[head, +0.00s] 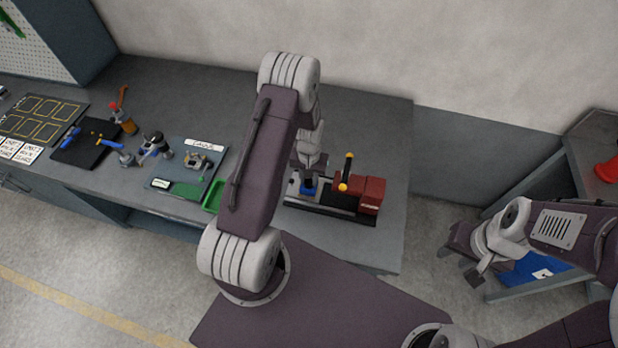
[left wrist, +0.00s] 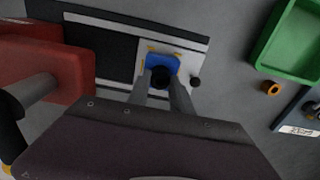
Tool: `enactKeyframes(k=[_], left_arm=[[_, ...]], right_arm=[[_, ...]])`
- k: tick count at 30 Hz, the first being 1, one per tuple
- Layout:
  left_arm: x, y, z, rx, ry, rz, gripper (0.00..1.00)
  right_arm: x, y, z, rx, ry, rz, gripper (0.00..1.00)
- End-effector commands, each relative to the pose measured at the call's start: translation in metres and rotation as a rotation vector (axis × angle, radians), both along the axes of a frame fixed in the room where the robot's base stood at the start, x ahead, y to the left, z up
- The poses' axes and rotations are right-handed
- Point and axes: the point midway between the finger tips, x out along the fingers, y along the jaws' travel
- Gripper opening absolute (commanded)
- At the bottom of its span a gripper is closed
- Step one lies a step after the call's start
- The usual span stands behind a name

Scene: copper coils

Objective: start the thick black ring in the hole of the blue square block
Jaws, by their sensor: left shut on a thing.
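The blue square block (left wrist: 158,60) sits on a light plate of the fixture, and its edge shows beyond my fingertips in the left wrist view. It also shows small in the head view (head: 309,188). My left gripper (left wrist: 162,80) is shut on the thick black ring (left wrist: 161,77), which lies between its fingertips over the block. The hole is hidden behind the ring and fingers, and I cannot tell whether the ring is in it or just above. My right gripper (head: 464,263) is open and empty, away to the right of the bench.
A red vise-like body (head: 370,193) with a yellow-knobbed lever (head: 348,166) stands beside the block. A green tray (left wrist: 289,38) and a small brass ring (left wrist: 272,88) lie on the other side. A small black knob (left wrist: 196,82) is close to my fingers.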

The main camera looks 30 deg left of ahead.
Motion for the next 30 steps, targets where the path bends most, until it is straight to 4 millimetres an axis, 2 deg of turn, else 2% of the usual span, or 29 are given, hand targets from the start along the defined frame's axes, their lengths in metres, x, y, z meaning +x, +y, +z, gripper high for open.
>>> enactKeyframes(k=[30], left_arm=[[0.0000, 0.0000, -0.0091, 0.000, 0.000, 0.000, 0.00]], right_arm=[[0.0000, -0.0001, -0.0074, 0.000, 0.000, 0.000, 0.36]])
